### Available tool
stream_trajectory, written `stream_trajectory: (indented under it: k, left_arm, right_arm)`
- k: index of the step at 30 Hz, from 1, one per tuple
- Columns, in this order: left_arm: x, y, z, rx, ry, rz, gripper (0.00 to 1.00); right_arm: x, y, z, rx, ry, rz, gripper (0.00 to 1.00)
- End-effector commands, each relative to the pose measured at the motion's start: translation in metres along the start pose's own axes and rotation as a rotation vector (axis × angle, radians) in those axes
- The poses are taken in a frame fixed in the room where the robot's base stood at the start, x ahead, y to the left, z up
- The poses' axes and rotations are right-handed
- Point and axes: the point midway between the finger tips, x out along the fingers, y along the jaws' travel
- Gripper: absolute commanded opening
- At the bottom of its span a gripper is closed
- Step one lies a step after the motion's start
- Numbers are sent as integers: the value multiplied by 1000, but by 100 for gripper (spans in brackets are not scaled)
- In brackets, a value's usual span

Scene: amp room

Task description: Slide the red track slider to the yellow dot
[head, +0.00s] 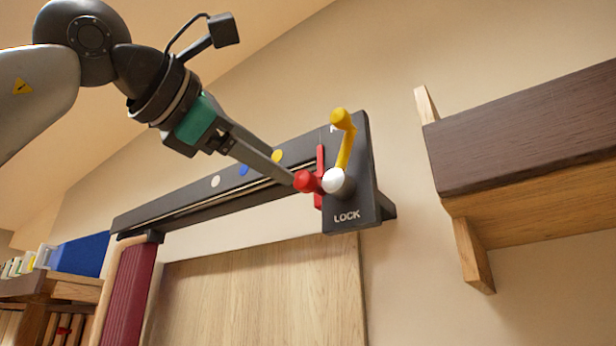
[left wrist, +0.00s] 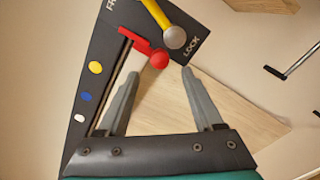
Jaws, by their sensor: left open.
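The red track slider (head: 307,182), a red plate with a round knob, sits at the right end of the dark track (head: 170,215), beside the lock panel. The yellow dot (head: 277,156) is on the track to the left of the slider, with a blue dot (head: 243,170) and a white dot (head: 215,181) further left. My left gripper (head: 285,176) is at the red knob. In the left wrist view its open fingers (left wrist: 158,85) point toward the slider (left wrist: 157,58), with the knob just beyond and between the tips. Contact cannot be told. My right gripper is not in view.
A yellow lever (head: 345,140) with a white hub (head: 333,180) is on the panel marked LOCK (head: 350,205), close right of the slider. A wooden panel (head: 260,290) is below the track. A dark wooden shelf (head: 525,130) is at right.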

Motion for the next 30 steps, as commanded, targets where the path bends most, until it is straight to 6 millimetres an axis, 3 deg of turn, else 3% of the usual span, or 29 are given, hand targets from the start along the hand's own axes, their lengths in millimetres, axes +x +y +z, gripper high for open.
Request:
stream_trajectory:
  k: [6, 12, 18, 26, 30]
  left_arm:
    - [49, 1, 2, -1, 0, -4, 68]
    - [80, 1, 1, -2, 0, -2, 68]
    - [93, 0, 1, -1, -1, -2, 68]
    - [94, 0, 0, -1, -1, -1, 68]
    - [93, 0, 0, -1, -1, -1, 53]
  right_arm:
    - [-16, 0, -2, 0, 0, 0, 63]
    - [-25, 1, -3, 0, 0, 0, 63]
    - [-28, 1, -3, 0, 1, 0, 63]
    - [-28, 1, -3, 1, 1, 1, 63]
    - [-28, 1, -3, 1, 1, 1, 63]
